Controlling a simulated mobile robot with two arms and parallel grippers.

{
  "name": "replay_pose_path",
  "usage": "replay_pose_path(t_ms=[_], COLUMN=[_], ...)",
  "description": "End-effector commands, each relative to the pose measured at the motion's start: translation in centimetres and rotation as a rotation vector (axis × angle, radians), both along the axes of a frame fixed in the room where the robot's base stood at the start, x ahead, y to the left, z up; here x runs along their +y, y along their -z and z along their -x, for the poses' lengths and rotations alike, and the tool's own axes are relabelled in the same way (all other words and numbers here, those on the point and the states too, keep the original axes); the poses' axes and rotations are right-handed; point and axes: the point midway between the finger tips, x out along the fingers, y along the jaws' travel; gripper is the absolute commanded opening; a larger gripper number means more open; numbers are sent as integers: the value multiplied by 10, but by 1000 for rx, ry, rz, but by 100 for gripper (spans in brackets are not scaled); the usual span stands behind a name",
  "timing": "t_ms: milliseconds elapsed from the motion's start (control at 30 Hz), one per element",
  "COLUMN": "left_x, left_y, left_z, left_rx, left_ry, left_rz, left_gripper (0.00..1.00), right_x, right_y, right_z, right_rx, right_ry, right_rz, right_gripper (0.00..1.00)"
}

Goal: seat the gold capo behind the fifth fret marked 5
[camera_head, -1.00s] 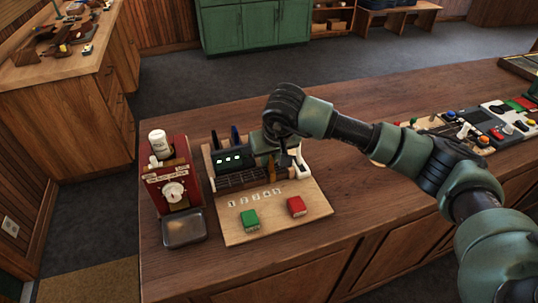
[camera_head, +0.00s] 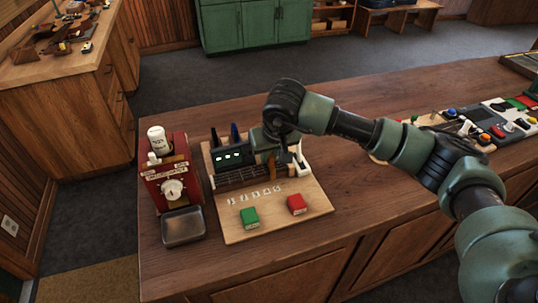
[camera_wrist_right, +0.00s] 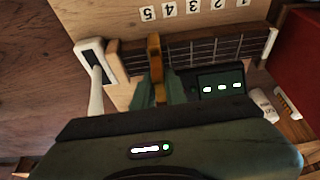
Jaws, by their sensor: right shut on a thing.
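My right gripper (camera_head: 272,145) is shut on the gold capo (camera_head: 273,167) at the right end of the short fretboard (camera_head: 237,177). In the wrist view the capo (camera_wrist_right: 155,52) stands between the fingers (camera_wrist_right: 158,92) and lies across or just over the fretboard (camera_wrist_right: 210,48), near the end by the tile marked 5 (camera_wrist_right: 147,13). I cannot tell whether it touches the strings. The number tiles (camera_head: 255,196) lie in a row on the wooden board (camera_head: 270,228). My left gripper is out of view.
A dark panel with lit displays (camera_head: 232,156) stands behind the fretboard. A red dial box (camera_head: 168,178) and metal tray (camera_head: 183,227) are at left. The counter's middle is clear.

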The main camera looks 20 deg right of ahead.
Motion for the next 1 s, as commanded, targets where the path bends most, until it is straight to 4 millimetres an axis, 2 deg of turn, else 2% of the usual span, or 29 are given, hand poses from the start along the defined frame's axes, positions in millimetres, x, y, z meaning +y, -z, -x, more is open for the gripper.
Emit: replay_pose_path(t_ms=[1000], left_x=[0], left_y=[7], left_z=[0], left_rx=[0], left_ry=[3], left_rz=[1], left_gripper=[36], right_x=[0], right_y=[0], right_z=[0], right_rx=[0], right_ry=[0], right_rz=[0], right_gripper=[0])
